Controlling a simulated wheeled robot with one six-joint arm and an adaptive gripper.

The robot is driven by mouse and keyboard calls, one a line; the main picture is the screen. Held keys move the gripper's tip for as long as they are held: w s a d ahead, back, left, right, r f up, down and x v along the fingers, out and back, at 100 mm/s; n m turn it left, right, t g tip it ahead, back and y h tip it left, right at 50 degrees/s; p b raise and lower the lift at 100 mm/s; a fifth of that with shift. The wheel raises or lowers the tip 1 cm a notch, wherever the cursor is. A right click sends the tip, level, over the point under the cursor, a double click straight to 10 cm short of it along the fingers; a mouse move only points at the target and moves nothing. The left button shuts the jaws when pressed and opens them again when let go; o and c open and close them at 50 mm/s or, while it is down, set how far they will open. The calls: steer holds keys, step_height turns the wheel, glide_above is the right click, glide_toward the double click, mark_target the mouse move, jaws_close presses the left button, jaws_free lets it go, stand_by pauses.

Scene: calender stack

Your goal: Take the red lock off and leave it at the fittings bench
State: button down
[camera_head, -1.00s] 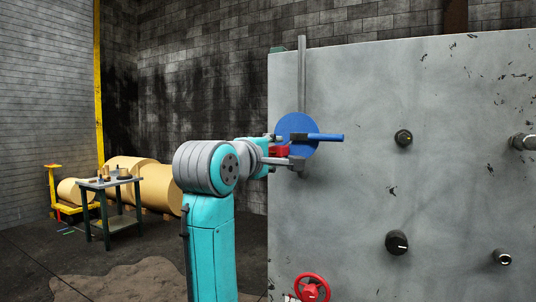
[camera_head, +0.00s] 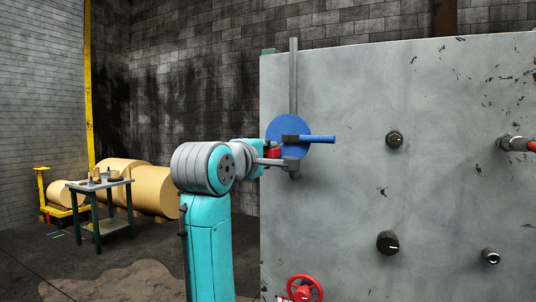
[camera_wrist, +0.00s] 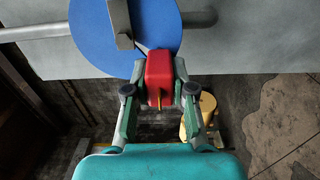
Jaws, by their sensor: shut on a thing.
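The red lock (camera_wrist: 159,70) sits between the two fingers of my gripper (camera_wrist: 160,88), which is shut on it. It lies against the lower edge of the blue disc (camera_wrist: 90,35) in the wrist view; I cannot tell whether it still hangs on anything there. In the head view a small part of the red lock (camera_head: 273,154) shows at my gripper (camera_head: 271,157), beside the blue disc (camera_head: 288,126) and its blue handle. A small bench (camera_head: 84,184) with dark legs stands at the far left with several small items on top, likely the fittings bench.
A large grey panel (camera_head: 340,220) fills the right side, with black knobs (camera_head: 388,243), a red handwheel (camera_head: 306,289) and a pipe fitting with a red part. Tan rolls (camera_head: 155,190) and a yellow pallet truck (camera_head: 42,185) are behind the bench. Open floor lies before the bench.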

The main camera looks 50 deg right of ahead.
steer(key=shift+a, duration=0.2)
steer(key=shift+v, duration=2.1)
steer(key=w+a+f+n+t+y, duration=0.15)
steer(key=w+a+f, duration=0.3)
steer(key=f, duration=0.65)
steer(key=w+a+f+n+t+y, duration=0.1)
steer(key=w+a+f+t, duration=0.3)
steer(key=f, duration=0.7)
steer(key=w+a+f+n+y, duration=0.15)
steer(key=w+f, duration=0.35)
steer(key=f, duration=0.5)
steer(key=s+a+f+n+t+y, duration=0.1)
steer(key=a+f, duration=0.3)
steer(key=f, duration=0.7)
steer(key=s+a+f+n+t+y, duration=0.2)
steer(key=s+a+f+n+y, duration=0.1)
steer(key=f, duration=0.8)
steer(key=s+a+f+n+t+y, duration=0.2)
steer(key=a+f, duration=0.4)
steer(key=f, duration=0.5)
steer(key=shift+s+f+n+y, duration=0.2)
steer(key=shift+s+n+y, duration=0.1)
steer(key=shift+s+y, duration=0.7)
steer(key=shift+t, duration=0.25)
